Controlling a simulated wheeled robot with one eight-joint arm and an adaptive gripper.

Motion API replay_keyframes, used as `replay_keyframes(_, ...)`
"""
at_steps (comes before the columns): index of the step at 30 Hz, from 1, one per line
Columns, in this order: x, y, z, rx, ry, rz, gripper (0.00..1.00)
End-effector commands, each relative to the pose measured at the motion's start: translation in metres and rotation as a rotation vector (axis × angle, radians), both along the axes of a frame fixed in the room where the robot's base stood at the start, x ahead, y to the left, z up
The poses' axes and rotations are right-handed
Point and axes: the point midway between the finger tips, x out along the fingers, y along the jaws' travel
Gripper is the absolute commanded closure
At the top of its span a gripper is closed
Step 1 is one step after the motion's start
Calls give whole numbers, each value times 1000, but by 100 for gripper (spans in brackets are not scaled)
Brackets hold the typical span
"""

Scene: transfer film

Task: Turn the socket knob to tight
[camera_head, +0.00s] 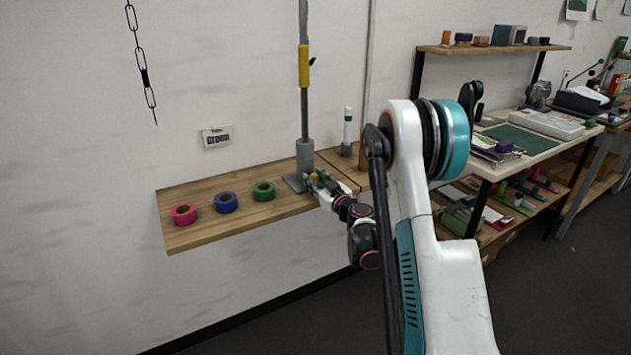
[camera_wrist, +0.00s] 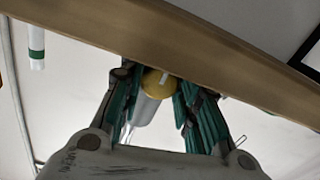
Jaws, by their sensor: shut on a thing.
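My gripper (camera_head: 317,178) is at the front right of the socket base, low over the shelf. In the wrist view my gripper (camera_wrist: 157,86) has teal fingers on both sides of the knob, shut on it. Any tight marking is too small to read.
The wooden shelf (camera_head: 210,238) carries pink (camera_head: 184,214), blue (camera_head: 227,202) and green (camera_head: 264,191) rolls at left. A yellow sleeve (camera_head: 304,66) is on the pole. A white tube (camera_head: 348,128) stands behind right. A chain (camera_head: 141,60) hangs at left.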

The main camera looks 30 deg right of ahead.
Motion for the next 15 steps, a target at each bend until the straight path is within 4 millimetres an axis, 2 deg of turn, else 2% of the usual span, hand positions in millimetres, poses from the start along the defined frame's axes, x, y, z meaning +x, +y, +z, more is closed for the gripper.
replay_keyframes(9, 0, 0, 0, 283, 10, 0, 94)
replay_keyframes(15, 0, 0, 0, 356, 12, 0, 94)
